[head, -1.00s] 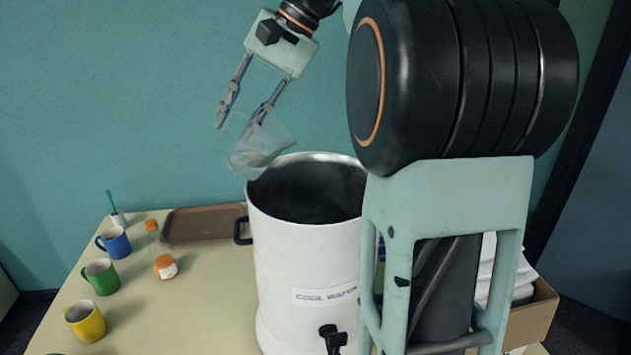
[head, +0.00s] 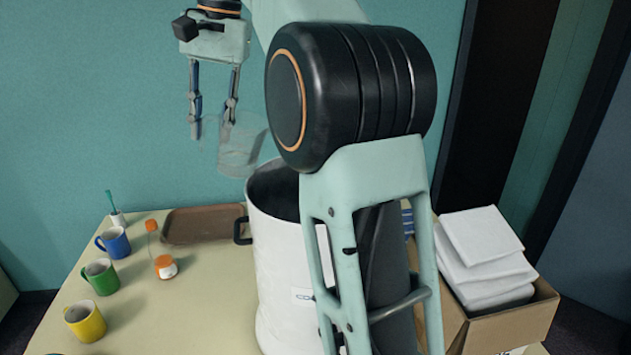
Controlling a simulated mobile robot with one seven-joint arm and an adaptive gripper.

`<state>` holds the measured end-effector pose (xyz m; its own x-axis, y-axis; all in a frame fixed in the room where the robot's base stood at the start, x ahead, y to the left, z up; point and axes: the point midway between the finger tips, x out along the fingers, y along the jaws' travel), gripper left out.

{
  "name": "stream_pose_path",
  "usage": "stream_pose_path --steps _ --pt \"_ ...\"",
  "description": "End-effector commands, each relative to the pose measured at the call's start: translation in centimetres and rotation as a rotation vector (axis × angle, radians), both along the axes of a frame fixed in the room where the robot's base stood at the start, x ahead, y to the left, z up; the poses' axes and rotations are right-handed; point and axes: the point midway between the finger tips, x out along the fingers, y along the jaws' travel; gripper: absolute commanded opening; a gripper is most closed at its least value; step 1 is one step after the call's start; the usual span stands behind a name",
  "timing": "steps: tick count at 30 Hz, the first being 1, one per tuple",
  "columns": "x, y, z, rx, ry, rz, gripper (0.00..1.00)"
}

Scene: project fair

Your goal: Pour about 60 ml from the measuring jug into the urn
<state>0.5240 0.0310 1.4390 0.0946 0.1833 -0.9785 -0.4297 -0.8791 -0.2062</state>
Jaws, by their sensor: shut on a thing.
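The urn (head: 275,260) is a large white open-topped cylinder with a dark inside and a black side handle. My arm hides its right side and most of its label. The measuring jug (head: 240,150) is clear and hangs in the air above the urn's left rim, close to upright with a slight tilt. My gripper (head: 212,128) points down, with its fingers at the jug's left side, and is shut on the jug. I cannot make out the liquid level in the jug.
Blue (head: 114,242), green (head: 101,277) and yellow (head: 85,321) mugs stand at the table's left. A brown tray (head: 190,226) and an orange-capped jar (head: 165,267) are left of the urn. A cardboard box (head: 512,325) with white packs (head: 480,245) is at right.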

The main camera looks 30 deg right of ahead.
Motion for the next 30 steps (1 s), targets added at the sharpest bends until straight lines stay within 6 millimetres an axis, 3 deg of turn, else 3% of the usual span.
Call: stream_pose_path --steps 15,30 --pt "1.0 2.0 -1.2 -0.2 0.101 0.001 0.0" --pt "1.0 2.2 -1.3 -0.232 0.116 -0.003 0.0"
